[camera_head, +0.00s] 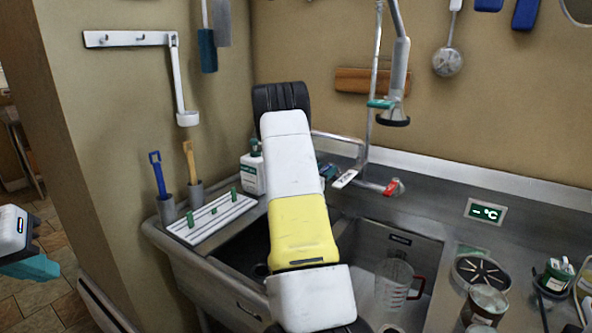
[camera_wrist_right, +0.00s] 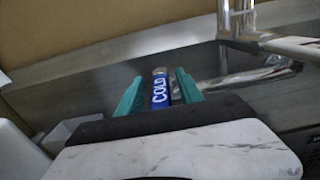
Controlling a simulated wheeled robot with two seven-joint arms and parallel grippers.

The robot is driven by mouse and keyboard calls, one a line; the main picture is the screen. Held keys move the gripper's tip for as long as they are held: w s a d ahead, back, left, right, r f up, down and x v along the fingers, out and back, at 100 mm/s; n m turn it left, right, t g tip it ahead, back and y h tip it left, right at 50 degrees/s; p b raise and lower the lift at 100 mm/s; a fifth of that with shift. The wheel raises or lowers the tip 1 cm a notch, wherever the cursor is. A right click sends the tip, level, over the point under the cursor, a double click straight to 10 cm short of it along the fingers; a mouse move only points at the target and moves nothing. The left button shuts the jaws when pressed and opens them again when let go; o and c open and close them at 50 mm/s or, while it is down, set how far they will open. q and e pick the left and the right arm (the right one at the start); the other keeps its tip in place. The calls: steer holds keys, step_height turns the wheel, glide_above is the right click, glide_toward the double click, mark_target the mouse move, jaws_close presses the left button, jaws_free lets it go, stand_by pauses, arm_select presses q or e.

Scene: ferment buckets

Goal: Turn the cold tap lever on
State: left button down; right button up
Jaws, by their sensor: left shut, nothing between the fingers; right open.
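The cold tap lever (camera_wrist_right: 160,90), a short blue bar lettered COLD with a metal tip, shows in the right wrist view. My right gripper (camera_wrist_right: 159,79) is open, with one teal finger on each side of the lever. A gap shows beside the left finger; whether the right finger touches the lever I cannot tell. In the head view my right arm reaches over the sink and mostly hides this gripper and the lever. The chrome tap (camera_head: 338,137) stands behind the sink. My left gripper (camera_head: 38,268) is shut and empty at the far left, away from the sink.
The sink holds a clear measuring jug (camera_head: 393,285). A red tap part (camera_head: 393,188) and a white tag (camera_head: 345,179) sit right of my right arm. A hanging spray head (camera_head: 393,115) is above. A white bottle (camera_head: 252,174) and white rack (camera_head: 207,218) stand left.

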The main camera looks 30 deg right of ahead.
steer(key=shift+d, duration=0.1)
jaws_close()
stand_by(1.4)
